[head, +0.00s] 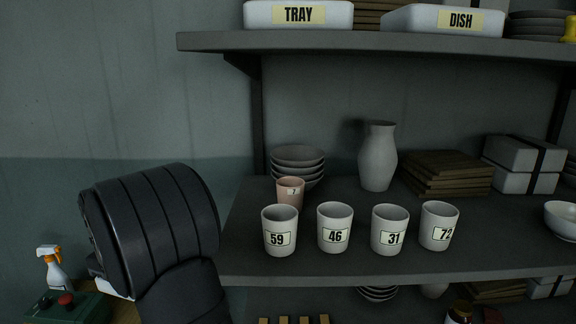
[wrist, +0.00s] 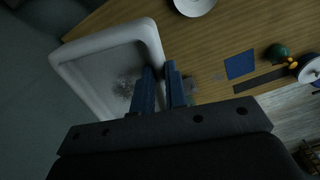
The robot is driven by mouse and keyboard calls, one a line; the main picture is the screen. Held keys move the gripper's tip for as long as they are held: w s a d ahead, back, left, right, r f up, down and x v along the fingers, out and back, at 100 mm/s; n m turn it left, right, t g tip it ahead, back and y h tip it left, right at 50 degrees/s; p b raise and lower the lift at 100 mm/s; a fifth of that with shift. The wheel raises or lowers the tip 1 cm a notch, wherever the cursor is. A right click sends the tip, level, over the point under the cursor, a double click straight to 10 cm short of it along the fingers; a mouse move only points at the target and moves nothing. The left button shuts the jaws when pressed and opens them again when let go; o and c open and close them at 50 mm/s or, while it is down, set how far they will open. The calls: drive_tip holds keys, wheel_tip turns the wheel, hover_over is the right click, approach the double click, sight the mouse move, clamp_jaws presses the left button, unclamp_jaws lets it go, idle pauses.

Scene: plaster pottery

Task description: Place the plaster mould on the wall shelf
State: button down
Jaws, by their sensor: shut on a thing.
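The plaster mould (wrist: 105,65) is a white, shallow rectangular piece with a raised rim and a dark speckled patch inside. It shows in the wrist view, tilted in the picture, over or on a wooden bench (wrist: 225,35). My gripper (wrist: 159,72) is shut on its right-hand rim, one finger on each side of the wall. I cannot tell whether the mould is clear of the bench. In the head view my arm hides the gripper and most of that area. The wall shelf has an upper board (head: 400,45) and a lower board (head: 330,264).
White moulds labelled TRAY (head: 298,15) and DISH (head: 443,19) stand on the upper board. The lower board holds numbered cups (head: 335,228), a pink cup (head: 290,193), bowls (head: 297,157), a vase (head: 378,158) and wooden boards (head: 446,174). A spray bottle (head: 54,269) stands at lower left.

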drive_tip(key=d+r+m, duration=0.1)
drive_tip(key=r+m, duration=0.1)
drive_tip(key=d+r+m, duration=0.1)
drive_tip(key=m, duration=0.2)
drive_tip(key=d+r+m, duration=0.1)
drive_tip(key=r+m, duration=0.1)
drive_tip(key=shift+w+r, duration=0.3)
drive_tip(key=shift+w, duration=0.1)
drive_tip(key=s+a+f+n, duration=0.2)
drive_tip(key=s+a+f, duration=0.4)
drive_tip(key=s, duration=0.3)
drive_tip(key=s+a+f+n, duration=0.3)
drive_tip(key=s+a+f, duration=0.25)
drive_tip(key=s, duration=0.45)
drive_tip(key=s+a+f+n, duration=0.1)
drive_tip(key=s+f, duration=0.5)
drive_tip(key=s, duration=0.4)
drive_tip(key=s+a+f+n, duration=0.2)
drive_tip(key=s+f, duration=0.4)
drive_tip(key=s, duration=0.3)
drive_tip(key=s+a+f+n, duration=0.1)
drive_tip(key=s+f, duration=0.5)
drive_tip(key=s, duration=0.4)
drive_tip(key=shift+s+a+n, duration=0.15)
drive_tip(key=shift+s+n, duration=0.15)
drive_tip(key=shift+s+f, duration=0.1)
drive_tip(key=shift+f, duration=1.95)
